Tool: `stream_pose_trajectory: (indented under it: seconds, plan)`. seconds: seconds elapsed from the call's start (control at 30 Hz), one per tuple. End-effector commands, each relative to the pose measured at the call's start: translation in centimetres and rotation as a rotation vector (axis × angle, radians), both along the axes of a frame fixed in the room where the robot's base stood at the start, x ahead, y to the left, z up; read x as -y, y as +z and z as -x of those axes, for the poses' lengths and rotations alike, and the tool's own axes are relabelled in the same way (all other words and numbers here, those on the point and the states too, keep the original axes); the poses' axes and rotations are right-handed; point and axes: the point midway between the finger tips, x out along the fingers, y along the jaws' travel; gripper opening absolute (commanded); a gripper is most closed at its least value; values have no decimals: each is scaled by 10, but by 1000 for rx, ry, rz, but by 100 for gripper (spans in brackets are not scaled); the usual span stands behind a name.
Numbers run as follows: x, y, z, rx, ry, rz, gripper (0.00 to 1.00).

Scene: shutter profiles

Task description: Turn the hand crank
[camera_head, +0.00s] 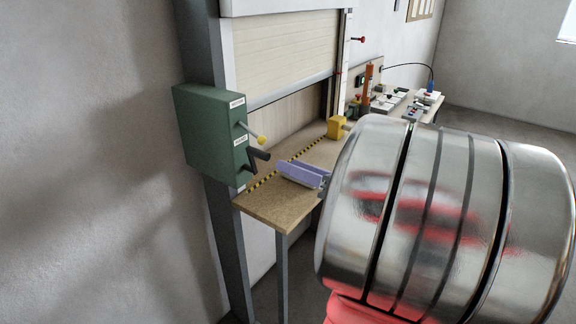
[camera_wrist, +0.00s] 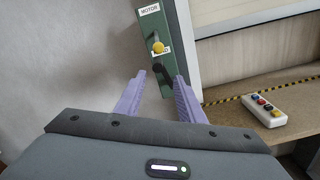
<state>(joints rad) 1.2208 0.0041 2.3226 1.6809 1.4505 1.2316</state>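The green box (camera_head: 211,135) is fixed to the grey post at the left in the head view. The black hand crank (camera_head: 258,156) sticks out from its lower front, below a lever with a yellow knob (camera_head: 261,139). My gripper (camera_head: 282,170) has purple fingers; they are a short way right of the crank and apart from it. In the wrist view, my gripper (camera_wrist: 160,77) is open and empty. The dark crank end (camera_wrist: 158,68) shows in line with the gap between the fingertips, just under the yellow knob (camera_wrist: 158,47). Labels reading MOTOR and apparently HAND are on the box.
A shutter (camera_head: 285,55) hangs partly raised above a worktop (camera_head: 268,205) with a yellow-black striped line. A white button box (camera_wrist: 265,108) lies on the worktop at the right. A yellow block (camera_head: 337,127) and several devices stand farther back. Air between fingers and crank looks clear.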

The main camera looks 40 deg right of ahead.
Motion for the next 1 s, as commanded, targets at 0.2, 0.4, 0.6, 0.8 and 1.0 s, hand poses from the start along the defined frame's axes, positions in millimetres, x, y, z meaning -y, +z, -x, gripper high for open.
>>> stream_pose_trajectory:
  seconds: [0.2, 0.4, 0.6, 0.8, 1.0]
  plan:
    - [0, 0, 2, 0, 0, 0, 36]
    - [-2, 0, 1, -4, 7, 7, 28]
    - [-39, -9, -10, -52, 103, 116, 14]
    - [-119, -33, -18, -139, 337, 392, 0]
    - [-192, -62, -5, -184, 614, 741, 0]
